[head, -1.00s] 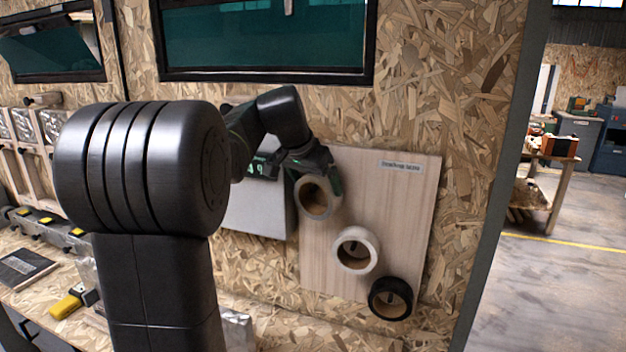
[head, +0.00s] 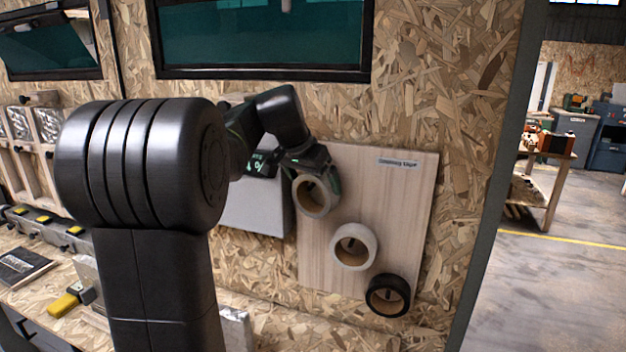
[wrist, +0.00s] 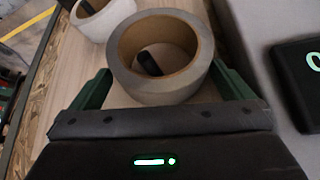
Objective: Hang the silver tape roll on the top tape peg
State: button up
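The silver tape roll (head: 314,207) with its brown core is at the upper left of the wooden peg board (head: 400,200). It also shows in the wrist view (wrist: 160,98), with the dark top tape peg (wrist: 147,62) visible inside its core. The roll appears to be around the peg; I cannot tell how far along it sits. My gripper (wrist: 160,70) has one finger on each side of the roll, against its outer edge. In the head view my gripper (head: 316,178) comes at the roll from above.
A white tape roll (head: 354,262) hangs on the middle peg and a black tape roll (head: 387,311) on the lowest. A grey box (head: 252,205) with a lit display is close left of the board.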

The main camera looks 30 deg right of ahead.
jog(key=b+v, duration=0.1)
jog(key=v, duration=1.3)
jog(key=shift+d, duration=0.1)
jog(key=p+x, duration=0.1)
jog(key=x, duration=1.2)
jog(key=shift+w+d+f, duration=0.1)
jog(key=shift+f, duration=0.25)
jog(key=shift+s+a+r, duration=0.45)
jog(key=shift+a+r, duration=0.05)
jog(key=shift+w+d, duration=0.1)
